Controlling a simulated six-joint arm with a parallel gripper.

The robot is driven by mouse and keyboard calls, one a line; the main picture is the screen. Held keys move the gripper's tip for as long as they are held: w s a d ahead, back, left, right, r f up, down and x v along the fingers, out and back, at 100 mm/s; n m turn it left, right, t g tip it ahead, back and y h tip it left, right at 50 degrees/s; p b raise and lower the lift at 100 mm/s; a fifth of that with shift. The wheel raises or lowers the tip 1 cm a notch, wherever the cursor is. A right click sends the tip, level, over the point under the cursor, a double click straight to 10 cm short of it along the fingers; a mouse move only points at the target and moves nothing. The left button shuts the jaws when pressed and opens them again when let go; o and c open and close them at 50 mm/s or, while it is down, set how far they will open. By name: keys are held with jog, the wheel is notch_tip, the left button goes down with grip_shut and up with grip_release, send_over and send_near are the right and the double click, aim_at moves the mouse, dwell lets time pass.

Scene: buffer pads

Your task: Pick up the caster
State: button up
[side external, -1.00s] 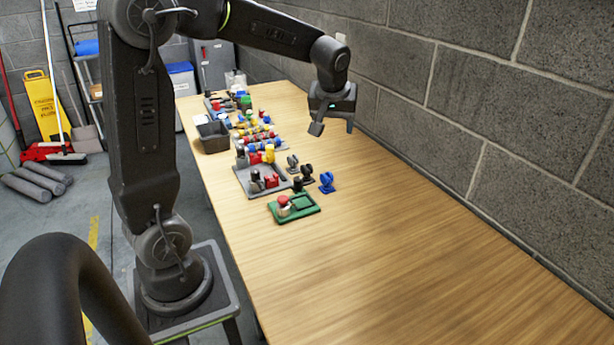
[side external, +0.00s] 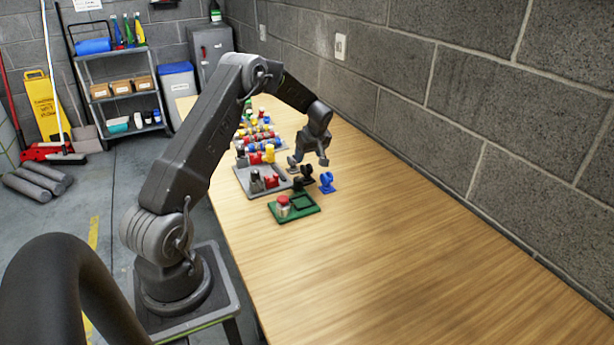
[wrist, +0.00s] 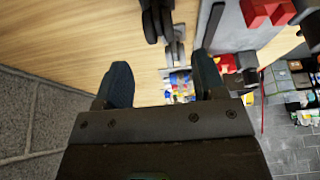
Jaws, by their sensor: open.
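Three casters stand in a group on the table in the side external view: a blue caster (side external: 327,182), a black caster (side external: 307,175) and a grey caster (side external: 292,163). My gripper (side external: 311,162) is open, tilted downward just above the black and grey casters. In the wrist view my gripper's two fingers (wrist: 160,78) are spread with nothing held between them. The black caster (wrist: 155,20) shows beyond the fingertips at the top, with the grey caster (wrist: 177,50) beside it. The blue caster is not clear in the wrist view.
A green tray (side external: 311,209) with a red-topped part (side external: 283,203) lies in front of the casters. A grey tray (side external: 249,188) with red, yellow and dark parts is to the left. A block wall (side external: 480,100) runs along the right. The near table (side external: 380,270) is clear.

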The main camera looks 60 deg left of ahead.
aim_at(307, 165)
jog(key=x, duration=0.7)
jog(key=shift+s+d+f, duration=0.1)
jog(key=shift+d+f, duration=0.2)
jog(key=c, duration=1)
